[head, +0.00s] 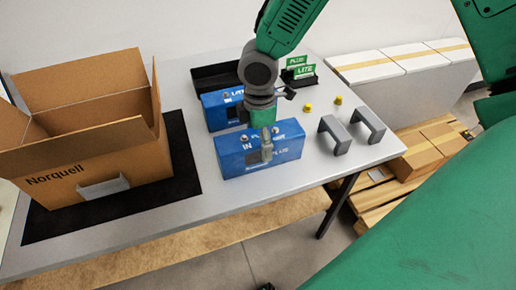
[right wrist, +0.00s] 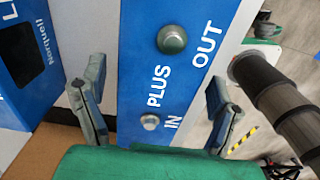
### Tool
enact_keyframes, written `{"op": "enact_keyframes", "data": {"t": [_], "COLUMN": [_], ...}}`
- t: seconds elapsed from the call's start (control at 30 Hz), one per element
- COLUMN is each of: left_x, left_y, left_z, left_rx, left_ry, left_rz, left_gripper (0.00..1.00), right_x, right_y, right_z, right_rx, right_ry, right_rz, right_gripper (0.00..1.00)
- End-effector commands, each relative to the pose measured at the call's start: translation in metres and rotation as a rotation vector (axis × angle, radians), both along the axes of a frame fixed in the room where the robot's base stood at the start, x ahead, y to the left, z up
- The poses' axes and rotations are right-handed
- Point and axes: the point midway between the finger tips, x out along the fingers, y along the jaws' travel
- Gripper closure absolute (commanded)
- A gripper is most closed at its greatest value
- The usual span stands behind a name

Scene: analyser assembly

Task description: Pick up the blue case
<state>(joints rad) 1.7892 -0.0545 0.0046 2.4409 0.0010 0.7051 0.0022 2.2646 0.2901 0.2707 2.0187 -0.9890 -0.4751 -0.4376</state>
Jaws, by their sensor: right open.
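A blue case marked PLUS (head: 285,150) stands upright near the front edge of the table. A second blue case marked LITE (head: 218,112) stands just behind it. My right gripper (head: 267,142) is over the middle of the PLUS case, pointing down, with one finger showing before its front face. In the right wrist view the open fingers of the right gripper (right wrist: 155,100) lie on either side of the top of the PLUS case (right wrist: 140,60). Whether they touch it I cannot tell. My left gripper is out of view.
An open cardboard box (head: 95,160) stands on a black mat (head: 182,160) at the left. A black tray (head: 215,75), green cards (head: 300,72), yellow knobs (head: 308,107) and two grey brackets (head: 335,135) lie behind and to the right. The front right table area is clear.

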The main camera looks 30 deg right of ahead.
Motion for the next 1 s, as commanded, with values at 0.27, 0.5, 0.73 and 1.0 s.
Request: {"op": "enact_keyframes", "data": {"t": [0.27, 0.5, 0.73, 1.0], "left_x": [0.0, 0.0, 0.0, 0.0], "left_y": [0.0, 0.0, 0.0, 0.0], "left_z": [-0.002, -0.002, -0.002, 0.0], "left_rx": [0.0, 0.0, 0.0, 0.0], "left_ry": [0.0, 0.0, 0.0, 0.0], "left_rz": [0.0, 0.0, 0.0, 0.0], "left_gripper": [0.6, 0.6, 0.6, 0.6], "right_x": [0.001, 0.001, 0.002, 0.003], "right_y": [0.0, 0.0, 0.001, 0.0], "right_z": [-0.017, -0.016, -0.015, -0.001], "right_rx": [0.0, 0.0, 0.0, 0.001], "right_ry": [-0.003, -0.003, -0.005, -0.008], "right_rz": [-0.001, 0.0, 0.0, 0.0], "right_gripper": [0.17, 0.59, 0.94, 0.94]}}
